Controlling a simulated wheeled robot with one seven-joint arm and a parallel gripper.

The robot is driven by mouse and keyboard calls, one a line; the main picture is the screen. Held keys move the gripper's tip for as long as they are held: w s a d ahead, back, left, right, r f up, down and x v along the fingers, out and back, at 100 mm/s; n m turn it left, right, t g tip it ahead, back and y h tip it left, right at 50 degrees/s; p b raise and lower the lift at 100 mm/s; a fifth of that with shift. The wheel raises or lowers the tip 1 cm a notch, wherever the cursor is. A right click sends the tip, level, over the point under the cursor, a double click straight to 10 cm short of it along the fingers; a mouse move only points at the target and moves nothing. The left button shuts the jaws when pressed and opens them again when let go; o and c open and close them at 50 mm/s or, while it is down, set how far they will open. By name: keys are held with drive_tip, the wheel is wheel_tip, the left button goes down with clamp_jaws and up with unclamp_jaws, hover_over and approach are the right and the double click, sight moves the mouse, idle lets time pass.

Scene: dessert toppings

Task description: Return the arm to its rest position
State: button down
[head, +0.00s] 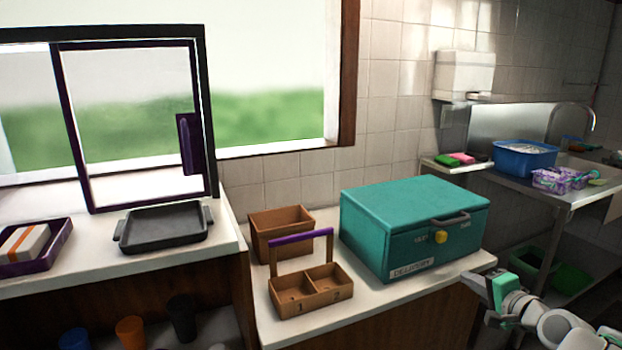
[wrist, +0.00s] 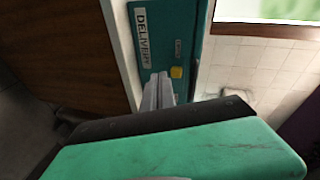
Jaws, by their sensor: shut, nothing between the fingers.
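My gripper (head: 499,293) is at the lower right of the head view, just to the right of the counter's front corner. It is shut and empty, and stands apart from the teal delivery box. In the wrist view my gripper's fingers (wrist: 158,92) show as grey tips close together, pointing toward the box. The teal delivery box (head: 412,205) stands closed on the counter, with a yellow latch and a dark handle on its front. The box also shows at the top of the wrist view (wrist: 178,35).
A wooden two-compartment caddy (head: 311,294) with a purple handle and an open wooden box (head: 281,222) stand left of the delivery box. A dark tray (head: 164,232) sits on the left counter. A steel sink counter (head: 566,190) with a blue basin (head: 525,165) is at right.

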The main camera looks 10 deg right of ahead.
drive_tip(key=a+r+n+g+y+p, duration=0.3)
drive_tip(key=a+n+g+p, duration=0.55)
drive_tip(key=a, duration=1.85)
drive_tip(key=s+a+r+n+g+h+p, duration=0.1)
drive_tip(key=s+a+n+p, duration=0.1)
drive_tip(key=s, duration=0.6)
drive_tip(key=s+a+r+n+g+h+p, duration=0.1)
drive_tip(key=s+a+n+g+h+p, duration=0.1)
drive_tip(key=s+a+n, duration=0.3)
drive_tip(key=s+a+p, duration=0.1)
drive_tip(key=s, duration=0.2)
drive_tip(key=shift+a, duration=0.4)
drive_tip(key=shift+r, duration=0.1)
drive_tip(key=c, duration=2.2)
unclamp_jaws()
